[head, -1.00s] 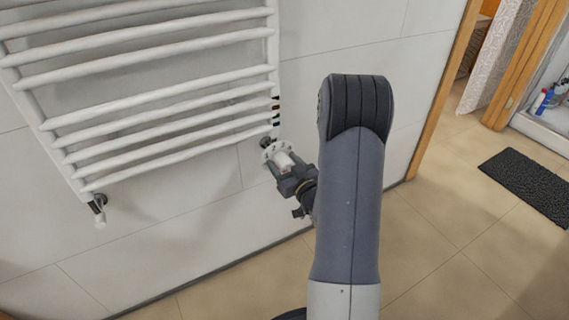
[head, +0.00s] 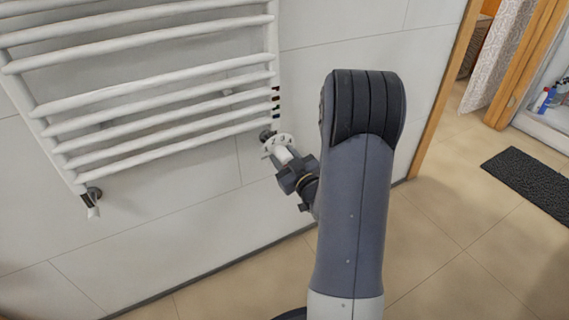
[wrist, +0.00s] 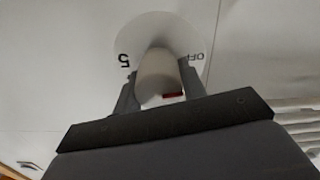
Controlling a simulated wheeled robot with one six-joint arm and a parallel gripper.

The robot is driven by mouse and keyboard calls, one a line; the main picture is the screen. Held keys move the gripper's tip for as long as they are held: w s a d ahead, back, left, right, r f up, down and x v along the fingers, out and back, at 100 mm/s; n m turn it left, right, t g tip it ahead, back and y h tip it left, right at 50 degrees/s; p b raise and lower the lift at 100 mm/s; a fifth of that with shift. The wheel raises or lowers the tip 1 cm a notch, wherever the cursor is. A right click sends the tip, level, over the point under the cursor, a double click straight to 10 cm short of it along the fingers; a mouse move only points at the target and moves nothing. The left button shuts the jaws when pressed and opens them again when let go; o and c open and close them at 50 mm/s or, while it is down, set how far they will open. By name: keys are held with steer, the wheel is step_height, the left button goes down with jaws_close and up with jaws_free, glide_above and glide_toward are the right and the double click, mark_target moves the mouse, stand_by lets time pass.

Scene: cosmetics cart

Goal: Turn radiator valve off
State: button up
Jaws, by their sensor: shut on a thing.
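The white radiator valve knob (head: 284,156) sits at the lower right corner of the white towel radiator (head: 150,84). My gripper (head: 288,165) reaches it from the lower right and is shut on the knob. In the wrist view the knob (wrist: 158,75) stands between my two grey fingers, one on each side. Behind it is a round white dial (wrist: 170,32) with a "5" at its left and "OFF" at its right. A small red mark (wrist: 172,95) shows on the knob's near end.
A second fitting with a white end (head: 93,203) hangs at the radiator's lower left corner. A tiled wall stands behind. To the right are a wooden door frame (head: 440,92) and a dark mat (head: 530,180) on open tiled floor.

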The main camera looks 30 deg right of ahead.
stand_by(0.3)
steer(key=o, duration=1)
steer(key=s+p, duration=0.1)
steer(key=s, duration=0.9)
steer(key=shift+s+d, duration=0.15)
steer(key=shift+s, duration=0.25)
